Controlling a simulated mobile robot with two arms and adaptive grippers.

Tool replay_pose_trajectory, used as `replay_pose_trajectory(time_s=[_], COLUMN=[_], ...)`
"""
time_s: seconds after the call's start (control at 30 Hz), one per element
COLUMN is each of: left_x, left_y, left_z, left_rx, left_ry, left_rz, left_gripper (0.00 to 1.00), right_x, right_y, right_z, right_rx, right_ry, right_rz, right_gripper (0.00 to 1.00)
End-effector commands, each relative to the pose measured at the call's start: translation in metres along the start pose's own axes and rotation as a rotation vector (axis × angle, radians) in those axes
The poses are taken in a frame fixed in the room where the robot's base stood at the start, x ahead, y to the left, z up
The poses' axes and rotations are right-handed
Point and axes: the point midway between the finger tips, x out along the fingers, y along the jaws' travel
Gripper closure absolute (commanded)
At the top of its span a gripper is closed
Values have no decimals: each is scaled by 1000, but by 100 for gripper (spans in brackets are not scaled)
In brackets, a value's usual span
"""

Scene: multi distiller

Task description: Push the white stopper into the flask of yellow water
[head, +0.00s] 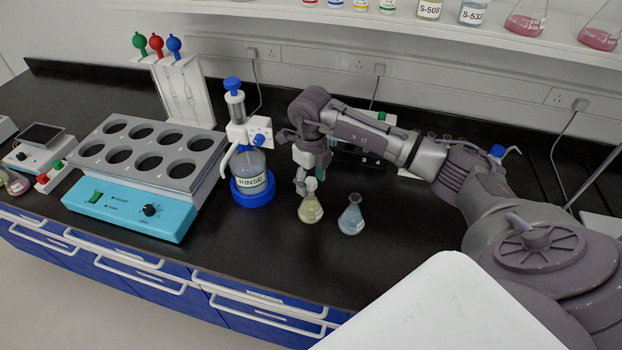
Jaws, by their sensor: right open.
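The flask of yellow water (311,211) stands upright on the black bench, near its middle. A small white piece, which looks like the white stopper (310,184), shows at the top of its neck; how deep it sits cannot be told. My right gripper (311,178) points down right at the flask's mouth, with its fingers open around or just above the stopper. Whether they touch it is too small to tell. My left gripper is not in view.
A second flask with bluish liquid (351,218) stands close on the right. The bench in front of the flasks is clear.

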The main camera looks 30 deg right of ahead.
Motion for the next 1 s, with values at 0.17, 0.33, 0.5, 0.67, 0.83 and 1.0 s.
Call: replay_pose_trajectory(time_s=[0.17, 0.33, 0.5, 0.67, 0.83, 1.0], left_x=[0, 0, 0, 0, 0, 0], left_y=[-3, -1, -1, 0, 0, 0], left_z=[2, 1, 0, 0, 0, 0], left_rx=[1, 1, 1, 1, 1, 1], left_ry=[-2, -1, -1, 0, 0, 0], left_rz=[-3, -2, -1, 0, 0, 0], left_gripper=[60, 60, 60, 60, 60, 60], right_x=[-2, -24, -62, -93, -114, -120], right_y=[0, -1, 0, 0, 0, 0], right_z=[0, 1, 1, 1, 0, 0], right_rx=[0, -1, 0, -1, 0, 0], right_ry=[-1, -5, -6, -5, -1, -1], right_rz=[0, -1, -1, -1, 0, 0], right_gripper=[42, 42, 42, 42, 42, 42])
